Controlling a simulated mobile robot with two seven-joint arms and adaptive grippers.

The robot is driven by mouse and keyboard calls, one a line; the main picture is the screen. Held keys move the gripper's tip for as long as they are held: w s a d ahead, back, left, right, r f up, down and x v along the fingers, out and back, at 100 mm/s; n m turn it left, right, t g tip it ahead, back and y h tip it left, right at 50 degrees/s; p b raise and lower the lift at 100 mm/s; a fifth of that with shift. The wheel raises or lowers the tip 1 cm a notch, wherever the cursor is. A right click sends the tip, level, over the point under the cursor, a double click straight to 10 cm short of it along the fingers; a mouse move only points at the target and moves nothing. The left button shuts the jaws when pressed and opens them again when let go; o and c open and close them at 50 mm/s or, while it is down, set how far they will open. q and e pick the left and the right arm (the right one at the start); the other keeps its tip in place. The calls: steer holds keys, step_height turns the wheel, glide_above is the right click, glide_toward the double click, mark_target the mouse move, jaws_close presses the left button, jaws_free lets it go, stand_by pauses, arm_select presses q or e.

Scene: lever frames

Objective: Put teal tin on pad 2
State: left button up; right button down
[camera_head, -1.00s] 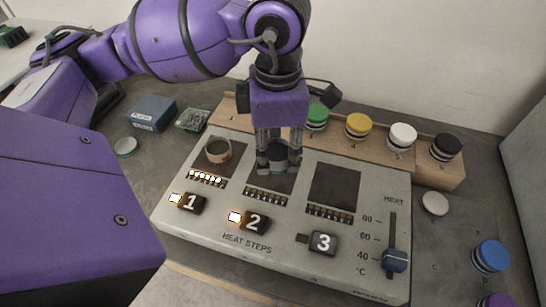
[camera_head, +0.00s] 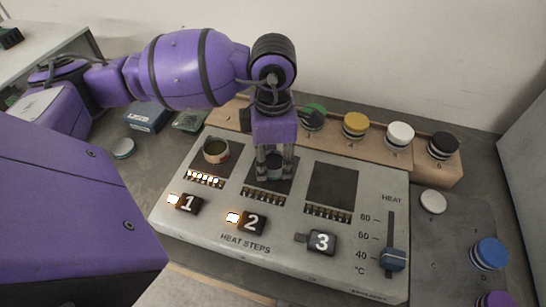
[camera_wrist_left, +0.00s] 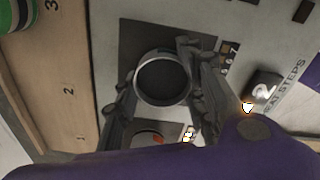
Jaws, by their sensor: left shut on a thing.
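The teal tin (camera_head: 274,168) is an open, round, dark-looking tin between the fingers of my left gripper (camera_head: 274,172). The gripper is shut on it, with the fingers pointing down. In the wrist view the tin (camera_wrist_left: 163,82) shows its pale rim and dark inside between both fingers. Pad 2 (camera_head: 287,184) is the dark middle square of the heating panel, and the tin is over it. I cannot tell whether the tin's base touches the pad. Pad 2 also shows in the wrist view (camera_wrist_left: 140,35). My right gripper is not in view.
A copper-sided tin (camera_head: 215,152) stands on pad 1, left of the gripper. Pad 3 (camera_head: 332,183) is bare. Lamps by buttons 1 (camera_head: 188,204) and 2 (camera_head: 250,223) are lit. A wooden rack (camera_head: 375,140) with coloured lidded jars stands behind the panel.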

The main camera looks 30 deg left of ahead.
mark_target(273, 162)
arm_select(q)
steer(key=shift+f, duration=0.2)
steer(key=o, duration=1.2)
step_height(273, 162, up, 12)
steer(key=shift+r, duration=0.25)
